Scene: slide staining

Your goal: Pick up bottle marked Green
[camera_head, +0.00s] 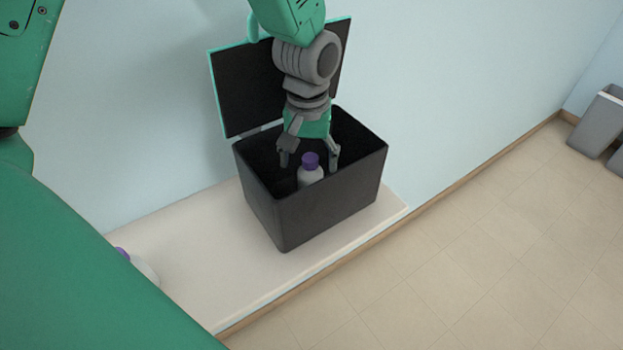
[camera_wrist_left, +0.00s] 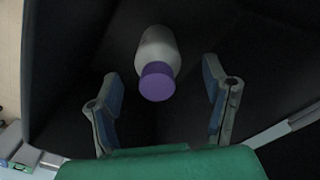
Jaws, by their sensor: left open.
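A white bottle with a purple cap (camera_head: 311,172) stands inside a black open box (camera_head: 320,208). The same bottle shows in the left wrist view (camera_wrist_left: 158,58), with its cap toward the gripper. No label or marking on it can be read. My left gripper (camera_head: 309,158) reaches down into the box, its fingers open on either side of the bottle's cap. In the left wrist view the open left gripper (camera_wrist_left: 163,98) has clear gaps between its fingers and the bottle. My right gripper is not in view.
The box stands on a pale ledge (camera_head: 210,262) against the wall, its lid (camera_head: 243,88) open at the back. The box walls surround my gripper closely. Grey bins (camera_head: 598,122) stand on the floor at the far right. The ledge between the second bottle and the box is clear.

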